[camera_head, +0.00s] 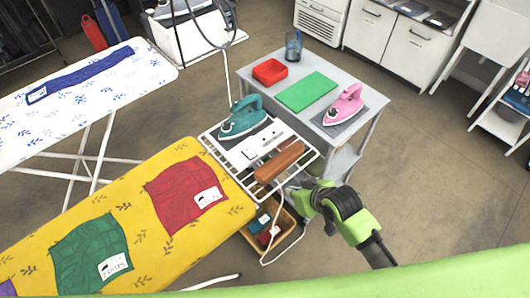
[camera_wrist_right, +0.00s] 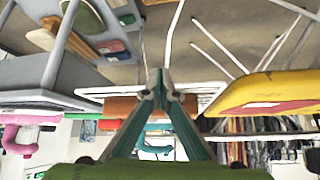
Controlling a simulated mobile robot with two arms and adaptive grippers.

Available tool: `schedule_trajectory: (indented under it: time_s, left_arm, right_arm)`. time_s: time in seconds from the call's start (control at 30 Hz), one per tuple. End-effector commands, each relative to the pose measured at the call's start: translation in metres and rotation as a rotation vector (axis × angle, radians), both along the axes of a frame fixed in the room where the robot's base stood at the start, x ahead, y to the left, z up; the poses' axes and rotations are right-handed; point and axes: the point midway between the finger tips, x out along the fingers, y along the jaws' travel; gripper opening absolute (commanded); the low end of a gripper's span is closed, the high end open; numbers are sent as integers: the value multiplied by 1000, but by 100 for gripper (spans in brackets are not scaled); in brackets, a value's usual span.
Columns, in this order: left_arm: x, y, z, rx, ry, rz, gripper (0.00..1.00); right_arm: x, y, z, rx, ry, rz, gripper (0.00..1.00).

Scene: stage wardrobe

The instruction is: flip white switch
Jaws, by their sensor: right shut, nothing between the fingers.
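A white block with a small dark mark, apparently the switch (camera_head: 250,154), sits on the wire iron rest (camera_head: 228,165) at the end of the yellow ironing board (camera_head: 105,222). The switch cannot be made out in the right wrist view. My right gripper (camera_head: 292,190) is beside the rest's near right edge, close to a brown wooden block (camera_head: 279,162). Its fingertips are small and partly hard to see in the head view. In the right wrist view the fingers (camera_wrist_right: 158,80) are shut and empty, with the brown block (camera_wrist_right: 122,105) behind them. My left gripper is not in view.
A teal iron (camera_head: 243,117) stands on the rest. Open floor lies right.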

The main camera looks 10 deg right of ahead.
Motion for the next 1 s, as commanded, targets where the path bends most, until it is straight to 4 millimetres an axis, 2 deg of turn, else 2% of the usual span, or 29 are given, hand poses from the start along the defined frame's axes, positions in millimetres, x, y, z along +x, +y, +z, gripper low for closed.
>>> schedule_trajectory:
  time_s: [0.03, 0.2, 0.3, 0.43, 0.6, 1.0]
  left_arm:
    - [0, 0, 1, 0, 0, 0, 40]
    - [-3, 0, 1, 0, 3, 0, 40]
    - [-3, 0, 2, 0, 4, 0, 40]
    - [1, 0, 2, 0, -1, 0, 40]
    - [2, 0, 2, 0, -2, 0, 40]
    - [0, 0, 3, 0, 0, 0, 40]
  right_arm:
    - [10, 7, 22, 10, -35, 23, 0]
    - [45, 33, 78, 53, -144, 114, 0]
    - [58, 46, 108, 72, -194, 162, 0]
    - [66, 59, 135, 90, -237, 210, 0]
    - [69, 65, 147, 100, -255, 232, 0]
    - [71, 67, 145, 101, -254, 232, 0]
